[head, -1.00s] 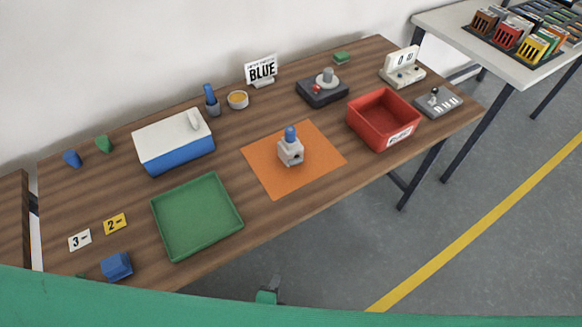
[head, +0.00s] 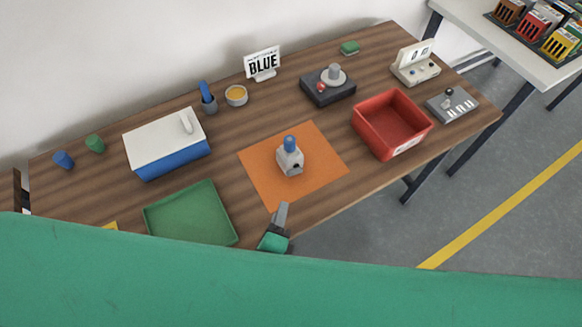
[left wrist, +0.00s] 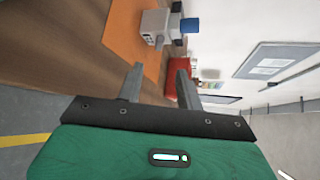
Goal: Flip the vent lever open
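A small grey-white block device (head: 290,161) with a blue cap (head: 290,143) stands upright on an orange mat (head: 257,178). The device also shows in the left wrist view (left wrist: 154,27), beyond my fingers. I cannot make out a vent lever on it for certain. A blue box with a white lid (head: 152,143) has a pale upright handle (head: 186,122) on the lid. My left gripper (head: 281,214) is at the table's front edge, just in front of the mat, apart from the device. In the left wrist view its two fingers (left wrist: 160,72) are apart and empty. My right gripper is not visible.
A green tray (head: 150,213) lies left of my left gripper. A red bin (head: 418,132) stands right of the mat. Behind are a black base with a grey knob (head: 333,72), a BLUE sign (head: 263,64) and a cup (head: 236,97).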

